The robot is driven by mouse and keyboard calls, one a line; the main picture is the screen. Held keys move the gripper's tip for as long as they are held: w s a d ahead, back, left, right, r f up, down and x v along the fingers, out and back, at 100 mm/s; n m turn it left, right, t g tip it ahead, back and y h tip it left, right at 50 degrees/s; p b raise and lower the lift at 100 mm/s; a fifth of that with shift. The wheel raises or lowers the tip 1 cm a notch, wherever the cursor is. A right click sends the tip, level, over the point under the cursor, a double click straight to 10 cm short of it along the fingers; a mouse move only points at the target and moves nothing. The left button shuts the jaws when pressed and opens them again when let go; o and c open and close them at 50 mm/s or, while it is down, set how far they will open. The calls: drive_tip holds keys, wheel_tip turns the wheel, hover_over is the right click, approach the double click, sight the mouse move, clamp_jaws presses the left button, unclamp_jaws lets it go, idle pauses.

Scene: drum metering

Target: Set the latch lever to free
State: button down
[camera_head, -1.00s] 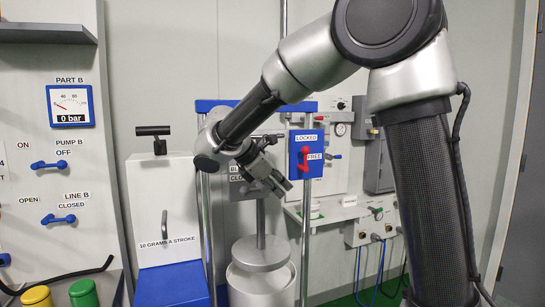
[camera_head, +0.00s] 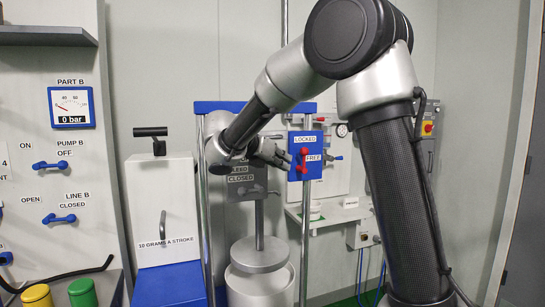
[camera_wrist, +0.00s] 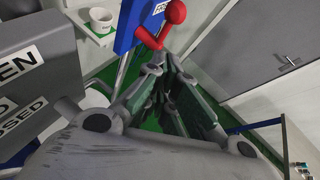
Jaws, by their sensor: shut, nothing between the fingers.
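The red latch lever (camera_head: 303,160) sits on a blue plate (camera_head: 316,146) with a LOCKED label above and a FREE label to its right. In the head view the lever stands roughly upright, closer to the LOCKED label at its top end. My gripper (camera_head: 289,163) is shut and empty, with its fingertips just left of the lever. In the wrist view the red lever (camera_wrist: 174,14) shows right beyond my fingertips (camera_wrist: 154,62), beside the blue plate (camera_wrist: 135,28). I cannot tell whether the fingertips touch the lever.
A grey BLEED/CLOSED box (camera_head: 240,190) is just under the gripper. A white shelf with a cup (camera_wrist: 97,20) lies beyond.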

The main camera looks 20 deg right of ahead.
sight(305, 150)
drive_tip(key=shift+w+d+r, duration=0.1)
drive_tip(key=shift+w+d, duration=0.3)
drive_tip(key=shift+d, duration=0.4)
drive_tip(key=shift+w+d+r, duration=0.1)
drive_tip(key=shift+w+d, duration=0.3)
drive_tip(key=shift+d, duration=0.35)
drive_tip(key=shift+w+d+r, duration=0.1)
drive_tip(key=shift+w+d, duration=0.3)
drive_tip(key=shift+d, duration=0.4)
drive_tip(key=shift+d+r+y, duration=0.35)
drive_tip(key=shift+d+y, duration=0.05)
drive_tip(key=shift+y, duration=0.4)
drive_tip(key=d+y, duration=0.1)
drive_tip(key=y, duration=0.1)
drive_tip(key=d+r+m+y, duration=0.1)
drive_tip(key=d+y, duration=0.1)
drive_tip(key=shift+r+g+y, duration=0.1)
drive_tip(key=shift+g+y, duration=0.2)
drive_tip(key=shift+d+f+m+y, duration=0.35)
drive_tip(key=shift+d+y, duration=0.7)
drive_tip(key=shift+y, duration=0.4)
drive_tip(key=shift+d+f+m+y, duration=0.25)
drive_tip(key=shift+d+f+y, duration=0.2)
drive_tip(key=shift+d+y, duration=0.8)
drive_tip(key=shift+d+f+m+y, duration=0.35)
drive_tip(key=shift+d+y, duration=0.55)
drive_tip(key=shift+y, duration=0.7)
drive_tip(key=shift+d+f, duration=0.1)
drive_tip(key=shift+f, duration=0.1)
